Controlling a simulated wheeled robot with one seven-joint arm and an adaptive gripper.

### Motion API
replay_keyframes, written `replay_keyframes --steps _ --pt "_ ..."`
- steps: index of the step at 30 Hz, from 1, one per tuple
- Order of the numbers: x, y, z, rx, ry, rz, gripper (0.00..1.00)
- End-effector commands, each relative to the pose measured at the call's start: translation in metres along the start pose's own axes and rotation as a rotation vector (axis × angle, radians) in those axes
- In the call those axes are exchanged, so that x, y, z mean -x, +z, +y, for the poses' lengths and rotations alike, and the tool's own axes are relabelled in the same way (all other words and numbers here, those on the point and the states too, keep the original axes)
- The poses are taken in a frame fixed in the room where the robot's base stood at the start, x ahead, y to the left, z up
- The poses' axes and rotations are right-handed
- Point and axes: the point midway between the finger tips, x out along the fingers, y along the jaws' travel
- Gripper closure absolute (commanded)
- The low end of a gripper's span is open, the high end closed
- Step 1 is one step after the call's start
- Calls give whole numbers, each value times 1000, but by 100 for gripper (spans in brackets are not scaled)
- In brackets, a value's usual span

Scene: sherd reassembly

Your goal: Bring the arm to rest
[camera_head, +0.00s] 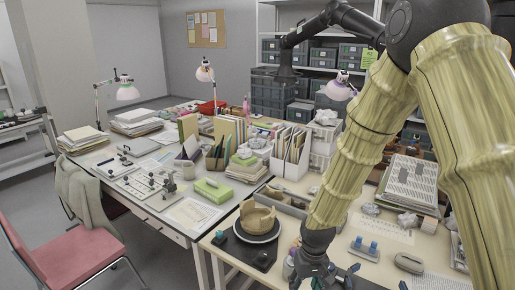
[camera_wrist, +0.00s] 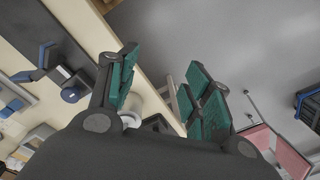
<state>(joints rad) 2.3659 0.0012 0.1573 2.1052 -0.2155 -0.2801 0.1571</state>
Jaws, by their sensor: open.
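My gripper (camera_wrist: 165,85) is open and empty; its two green-padded fingers stand wide apart in the wrist view. In the head view my gripper (camera_head: 338,276) hangs low at the bottom edge, partly cut off, over the front of the near table. My arm comes down from the upper right to it. A tan pot with a broken, uneven rim (camera_head: 257,217) sits on a round stand on a dark mat (camera_head: 236,248), left of my gripper and apart from it.
White file holders (camera_head: 291,150) stand behind. A red chair (camera_head: 68,246) is at left. The wrist view shows the table edge and open floor (camera_wrist: 225,38).

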Motion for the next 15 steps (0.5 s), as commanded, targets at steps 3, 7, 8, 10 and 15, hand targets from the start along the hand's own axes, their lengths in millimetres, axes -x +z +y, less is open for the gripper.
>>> replay_keyframes --steps 3,7,8,10,15 --pt "-31 19 2 -15 -17 -6 50" --pt "-72 48 6 -41 -36 -8 50" --pt "-83 56 7 -49 -40 -8 50" --pt "-106 77 9 -64 -48 -7 50" --pt "-156 130 16 -106 -53 -4 50"
